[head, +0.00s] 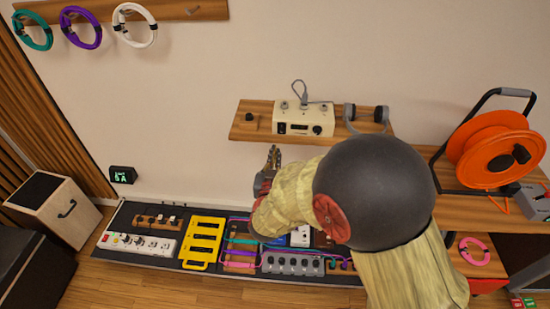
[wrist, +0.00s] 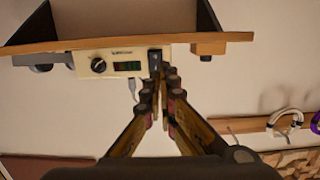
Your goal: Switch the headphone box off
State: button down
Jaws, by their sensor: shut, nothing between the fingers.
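The headphone box (head: 305,115) is a cream box on a wooden wall shelf, with a cable on top. The switch's position is too small to read and the fingers partly cover that end. My gripper (head: 273,155) is shut and empty, below and left of the box in the head view. In the wrist view its fingertips (wrist: 160,72) overlap the switch end; I cannot tell whether they touch.
Headphones (head: 379,115) hang at the shelf's right end; a small wooden block (head: 250,120) is at its left. An orange cable reel (head: 494,150) stands on a bench to the right. Pedals and a power strip (head: 138,245) lie below. Cable coils (head: 134,25) hang upper left.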

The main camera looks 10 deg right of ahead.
aim_at(279, 132)
jog(key=b+x, duration=0.2)
jog(key=x, duration=0.7)
jog(key=shift+f, duration=0.15)
jog(key=shift+w+d+b, duration=0.2)
jog(key=shift+w+b, duration=0.1)
jog(key=shift+w, duration=0.3)
jog(key=shift+w+d+f, duration=0.15)
jog(key=shift+w+f, duration=0.05)
jog(key=shift+w, duration=0.2)
jog(key=shift+s+r, duration=0.1)
